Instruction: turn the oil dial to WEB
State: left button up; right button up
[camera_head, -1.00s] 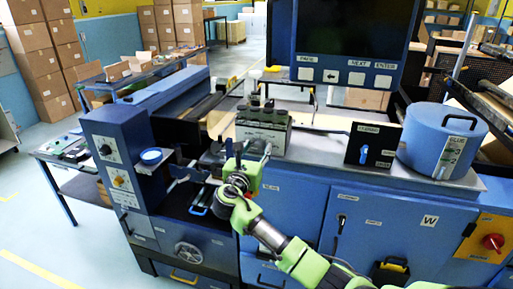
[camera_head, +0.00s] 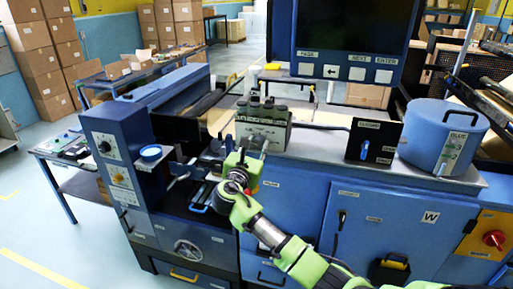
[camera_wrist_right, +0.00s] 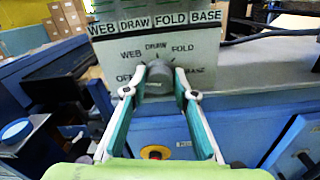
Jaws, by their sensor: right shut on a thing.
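The oil dial is a grey round knob (camera_wrist_right: 158,82) on the sloped front of a pale unit (camera_wrist_right: 115,55). Labels OFF, WEB, DRAW, FOLD and BASE run around it, with WEB at its upper left. A dark pointer mark seems to stand near the top, by DRAW; the exact setting is hard to tell. My right gripper (camera_wrist_right: 160,92) is shut on the knob, one finger on each side. In the head view the unit (camera_head: 262,132) stands on the machine top, with my right gripper (camera_head: 253,149) at its front, hiding the knob. My left gripper is not in view.
A black switch box (camera_head: 374,142) and a blue glue pot (camera_head: 443,138) stand to the right. A screen panel (camera_head: 348,35) hangs above.

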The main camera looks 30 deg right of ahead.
jog(key=m+b, duration=0.2)
jog(key=m, duration=0.2)
jog(key=shift+f+m+b, duration=0.1)
jog(key=shift+m+b, duration=0.3)
jog(key=shift+s+d+m+b, duration=0.1)
jog(key=shift+m+b, duration=0.45)
jog(key=shift+m, duration=0.45)
jog(key=o, duration=1.1)
jog(key=v, duration=1.2)
jog(key=shift+d, duration=0.1)
